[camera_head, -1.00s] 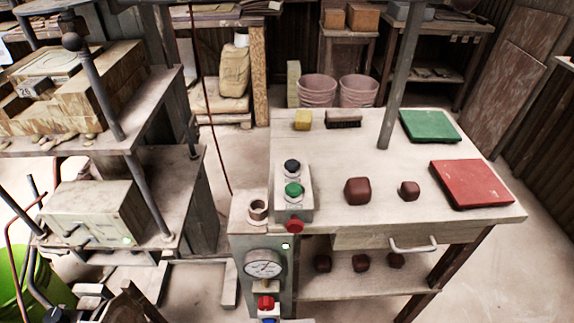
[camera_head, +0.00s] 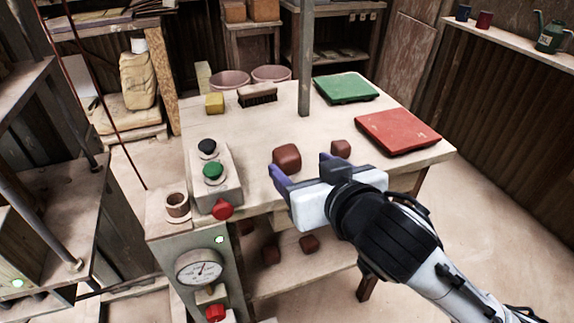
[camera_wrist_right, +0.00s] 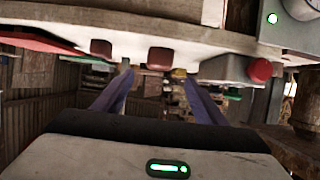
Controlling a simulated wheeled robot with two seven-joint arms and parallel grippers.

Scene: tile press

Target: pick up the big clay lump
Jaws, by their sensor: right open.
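The big clay lump (camera_head: 287,156), a reddish-brown rounded block, sits on the pale table near its front edge. A smaller clay lump (camera_head: 341,148) lies to its right. My right gripper (camera_head: 304,171) is open and empty in front of the big lump, apart from it as far as I can see. In the right wrist view, which looks upside down, the big lump (camera_wrist_right: 161,58) shows beyond and between the open fingers (camera_wrist_right: 158,80). The small lump (camera_wrist_right: 101,47) is left of it there. My left gripper is out of view.
Left of the lumps stands a control box with a green button (camera_head: 213,170) and a red button (camera_head: 222,209). A red slab (camera_head: 397,131) and green slab (camera_head: 346,88) lie behind right, near a grey post (camera_head: 304,60). A yellow block (camera_head: 214,103) and brush (camera_head: 257,95) lie at the back.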

